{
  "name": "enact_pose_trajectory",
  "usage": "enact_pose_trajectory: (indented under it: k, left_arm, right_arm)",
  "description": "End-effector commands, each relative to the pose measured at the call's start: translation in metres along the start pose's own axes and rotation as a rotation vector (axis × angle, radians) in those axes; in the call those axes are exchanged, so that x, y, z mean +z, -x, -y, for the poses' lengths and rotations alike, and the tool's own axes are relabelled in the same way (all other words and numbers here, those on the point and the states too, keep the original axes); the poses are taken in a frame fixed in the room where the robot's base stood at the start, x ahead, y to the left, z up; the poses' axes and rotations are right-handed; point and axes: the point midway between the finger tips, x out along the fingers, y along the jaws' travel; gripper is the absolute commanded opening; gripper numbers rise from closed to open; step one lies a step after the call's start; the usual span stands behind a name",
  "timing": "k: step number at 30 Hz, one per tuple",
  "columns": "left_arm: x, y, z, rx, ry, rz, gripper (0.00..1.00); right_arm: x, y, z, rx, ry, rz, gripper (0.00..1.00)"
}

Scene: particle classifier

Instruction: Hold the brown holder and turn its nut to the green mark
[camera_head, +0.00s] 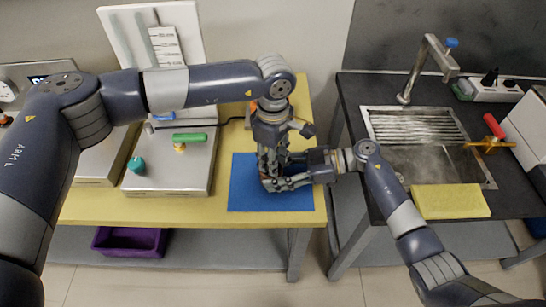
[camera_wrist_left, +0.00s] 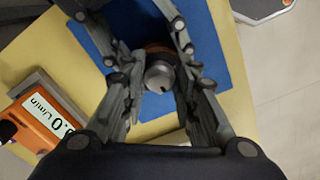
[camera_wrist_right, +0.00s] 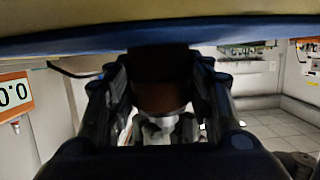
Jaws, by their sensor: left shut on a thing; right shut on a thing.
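A silvery nut (camera_wrist_left: 160,76) sits at the middle of the left wrist view, with a brown ring of the holder (camera_wrist_left: 157,49) just behind it. My left gripper (camera_wrist_left: 164,82) comes from above and is shut on the nut. My right gripper (camera_head: 280,184) comes in low from the right, over the blue mat. In the right wrist view the brown holder (camera_wrist_right: 160,97) lies between the fingers of my right gripper (camera_wrist_right: 160,85), which is shut on it. In the head view the two grippers hide holder and nut. I cannot make out the green mark.
The blue mat (camera_head: 245,197) lies on the yellow table (camera_head: 110,208). A metal platform (camera_head: 165,180) with a green-handled part (camera_head: 190,137) stands to its left. An orange meter (camera_wrist_left: 46,117) is close by. A dark sink counter (camera_head: 360,115) stands across a gap at right.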

Motion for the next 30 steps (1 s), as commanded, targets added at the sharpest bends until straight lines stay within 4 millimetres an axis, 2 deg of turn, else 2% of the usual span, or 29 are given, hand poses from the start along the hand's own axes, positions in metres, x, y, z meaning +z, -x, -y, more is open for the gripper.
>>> enact_pose_trajectory:
  k: [2,3,5,6,15,19,23,30]
  left_arm:
    - [0.001,0.003,-0.002,0.005,-0.001,0.001,0.04]
    - [0.001,0.003,-0.002,0.005,-0.001,0.001,0.30]
    - [0.001,0.003,-0.002,0.005,-0.001,0.001,0.43]
    - [0.001,0.002,-0.001,0.005,-0.001,0.001,0.47]
    - [0.000,0.001,-0.001,0.002,0.000,0.000,0.47]
    - [0.000,0.010,-0.001,0.004,0.000,0.000,0.47]
    - [0.000,0.032,-0.002,0.006,0.000,0.000,0.47]
    - [0.000,0.084,-0.001,0.006,0.000,0.000,0.47]
  right_arm:
    - [0.004,0.000,0.001,-0.002,-0.004,0.007,0.00]
    - [0.004,0.000,0.001,-0.002,-0.004,0.008,0.00]
    - [0.004,0.000,0.001,-0.002,-0.004,0.008,0.00]
    - [0.004,0.000,0.002,-0.002,-0.004,0.007,0.00]
    - [0.004,0.000,0.002,-0.004,-0.004,0.007,0.00]
    - [0.004,0.000,0.002,-0.004,-0.003,0.007,0.00]
    - [0.004,0.000,0.002,-0.004,-0.003,0.007,0.00]
    - [0.004,-0.001,0.002,-0.005,-0.003,0.007,0.00]
